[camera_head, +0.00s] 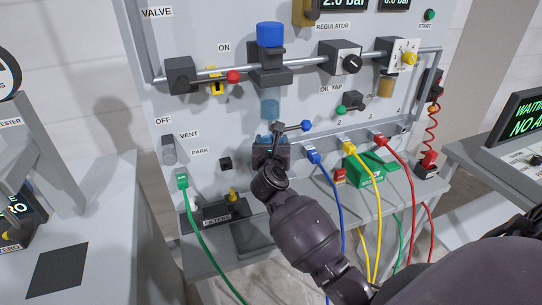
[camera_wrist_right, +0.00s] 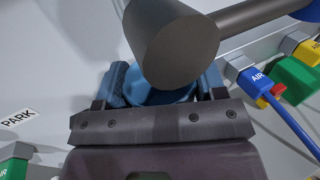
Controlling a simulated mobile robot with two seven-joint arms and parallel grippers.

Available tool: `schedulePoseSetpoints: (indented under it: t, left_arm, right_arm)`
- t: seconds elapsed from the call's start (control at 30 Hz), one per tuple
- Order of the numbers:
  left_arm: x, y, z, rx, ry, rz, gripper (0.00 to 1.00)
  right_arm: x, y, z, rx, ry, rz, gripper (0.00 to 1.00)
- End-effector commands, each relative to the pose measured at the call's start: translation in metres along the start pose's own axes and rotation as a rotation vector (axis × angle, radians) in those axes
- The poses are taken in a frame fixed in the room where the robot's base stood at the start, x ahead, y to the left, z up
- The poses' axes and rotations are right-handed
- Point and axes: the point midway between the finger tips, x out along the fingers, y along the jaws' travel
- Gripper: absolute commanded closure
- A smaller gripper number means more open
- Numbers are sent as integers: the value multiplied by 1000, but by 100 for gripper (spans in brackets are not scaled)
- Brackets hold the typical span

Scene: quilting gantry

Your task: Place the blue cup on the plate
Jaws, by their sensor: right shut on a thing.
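My right gripper (camera_head: 270,146) is in front of the panel, below a clear blue cylinder. In the right wrist view its two blue-padded fingers (camera_wrist_right: 165,88) are shut on a round blue thing (camera_wrist_right: 148,97), which I take for the blue cup. A dark cylinder with a lever hides much of the cup from the wrist camera. In the head view the gripper mostly hides the cup. I cannot pick out a plate with certainty. A dark square (camera_head: 57,270) lies flat on the left table, but I cannot tell whether it is the plate. My left gripper is out of view.
A lever with a blue knob (camera_head: 306,125) stands close to the gripper. Blue (camera_head: 313,156), yellow (camera_head: 348,147) and red (camera_head: 380,140) air plugs trail hoses on the right. A blue-capped unit (camera_head: 270,35) sits above on a rail. The left table (camera_head: 110,220) has free room.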

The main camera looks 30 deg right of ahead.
Motion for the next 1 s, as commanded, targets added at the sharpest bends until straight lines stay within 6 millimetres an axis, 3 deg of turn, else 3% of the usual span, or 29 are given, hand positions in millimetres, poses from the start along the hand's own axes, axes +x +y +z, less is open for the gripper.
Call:
schedulePoseSetpoints:
  t: [0.23,0.77,0.8,0.93,1.0]
  left_arm:
    - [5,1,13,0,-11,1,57]
    - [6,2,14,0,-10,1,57]
    - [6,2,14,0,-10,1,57]
    - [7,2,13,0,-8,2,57]
    - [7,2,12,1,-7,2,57]
  right_arm:
    - [0,-1,-40,-4,3,1,59]
    - [3,1,-48,0,1,0,59]
    - [3,1,-48,0,1,0,33]
    - [3,1,-47,-1,1,0,13]
    - [3,1,-47,-1,1,0,10]
